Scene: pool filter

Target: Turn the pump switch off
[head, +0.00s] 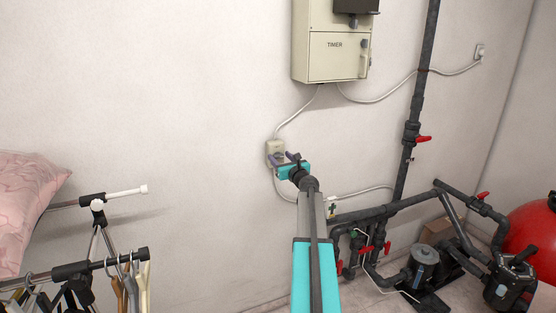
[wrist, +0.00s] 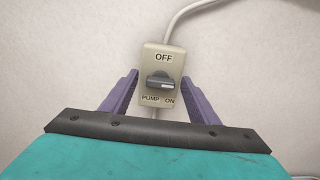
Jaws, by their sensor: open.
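The pump switch is a small beige wall box (wrist: 150,112) with OFF printed at the top and PUMP ON at the bottom. Its dark grey knob (wrist: 160,82) sits in the middle, with its long, light-edged face lying roughly level. In the head view the switch box (head: 273,147) is on the wall below the timer cabinet, partly hidden by my gripper. My gripper (wrist: 160,85) is open, with one purple finger on each side of the box and nothing held. In the head view my gripper (head: 281,157) is right at the switch. I cannot tell whether the fingers touch the box.
The beige timer cabinet (head: 333,62) hangs above, with cables running from it. Dark pipes with red valve handles (head: 424,139) and a pump (head: 424,262) stand at the right. A clothes rack (head: 98,206) with a pink cushion (head: 25,200) is at the left. The wall between is bare.

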